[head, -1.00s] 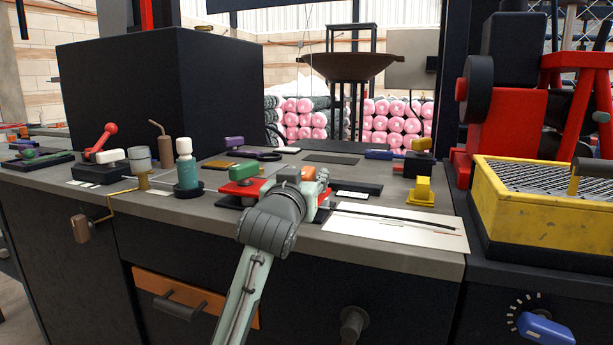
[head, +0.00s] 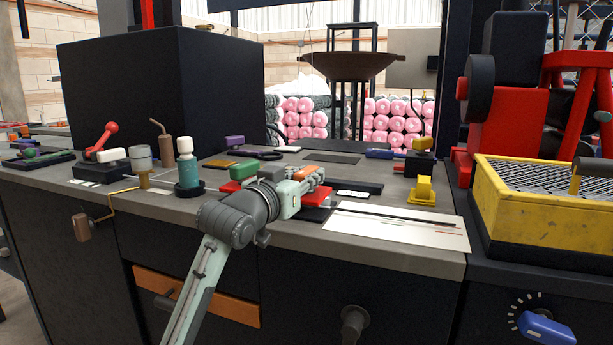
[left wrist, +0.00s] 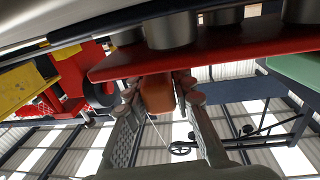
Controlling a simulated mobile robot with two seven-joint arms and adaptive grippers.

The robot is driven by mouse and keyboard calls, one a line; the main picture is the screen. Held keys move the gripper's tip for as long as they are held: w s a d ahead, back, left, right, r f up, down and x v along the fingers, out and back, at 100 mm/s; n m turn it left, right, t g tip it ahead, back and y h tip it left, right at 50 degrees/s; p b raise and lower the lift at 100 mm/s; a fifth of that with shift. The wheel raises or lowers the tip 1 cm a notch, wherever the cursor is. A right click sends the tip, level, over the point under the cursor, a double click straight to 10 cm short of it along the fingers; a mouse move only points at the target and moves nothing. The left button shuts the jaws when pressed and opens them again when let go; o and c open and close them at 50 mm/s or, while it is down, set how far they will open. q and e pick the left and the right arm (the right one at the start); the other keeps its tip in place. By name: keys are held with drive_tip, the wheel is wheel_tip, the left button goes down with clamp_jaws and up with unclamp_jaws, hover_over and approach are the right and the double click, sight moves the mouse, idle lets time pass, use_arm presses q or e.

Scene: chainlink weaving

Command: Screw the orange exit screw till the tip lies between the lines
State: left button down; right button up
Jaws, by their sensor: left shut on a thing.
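The orange exit screw (head: 306,172) sits at the right end of a red block (head: 316,194) on the bench top. It also shows as an orange head (left wrist: 158,95) in the left wrist view, under a red plate. My left gripper (head: 316,178) is shut on the orange screw, with one finger on each side of it in the wrist view. A white sheet (head: 385,232) lies right of the block. A thin dark strip (head: 400,218) runs over it, and its tip lies near a short red line and a green line. My right gripper is out of view.
A green-topped part (head: 243,170) stands left of my gripper. Further left are a teal bottle (head: 187,170), a brass crank and a red-knobbed lever (head: 103,138). A yellow block (head: 422,191) stands behind the sheet. A yellow crate (head: 535,215) is at the right.

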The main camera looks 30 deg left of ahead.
use_arm(q)
drive_tip(key=c, duration=1.3)
unclamp_jaws()
drive_tip(key=shift+w, duration=0.1)
drive_tip(key=s, duration=0.5)
drive_tip(key=s+d, duration=0.1)
drive_tip(key=s, duration=0.1)
drive_tip(key=shift+s, duration=0.3)
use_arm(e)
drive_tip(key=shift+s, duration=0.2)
